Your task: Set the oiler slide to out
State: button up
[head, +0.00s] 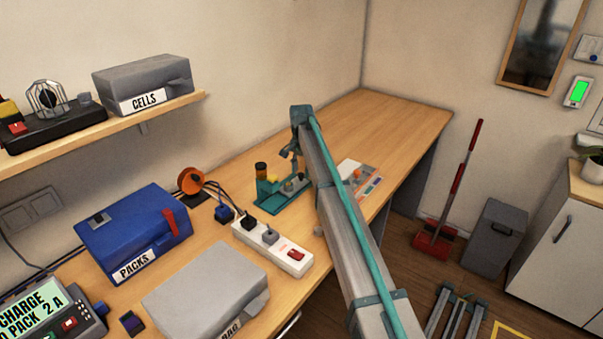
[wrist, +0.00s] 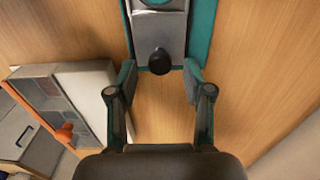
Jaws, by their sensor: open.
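The oiler (head: 270,197) stands on the bench in the head view, with a teal base, a dark-capped amber bottle and a grey top part. In the wrist view its grey plate on a teal base (wrist: 203,28) is at the top, with a round black knob (wrist: 160,61), which looks like the slide's knob. My gripper (wrist: 159,80) is open and empty, its two fingers left and right of the knob and slightly nearer the camera. I cannot tell their height gap. In the head view my gripper (head: 292,155) is small above the oiler. Slide markings are not readable.
A tray with compartments and an orange part (wrist: 65,132) lies close to the left finger. A white power strip (head: 272,247) with plugs, an orange reel (head: 191,180) and a blue packs box (head: 130,235) stand nearby. The bench's far end (head: 390,115) is clear.

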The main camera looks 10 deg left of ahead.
notch_tip(320, 180, up, 10)
jog(key=shift+r, duration=0.15)
dwell(0.4)
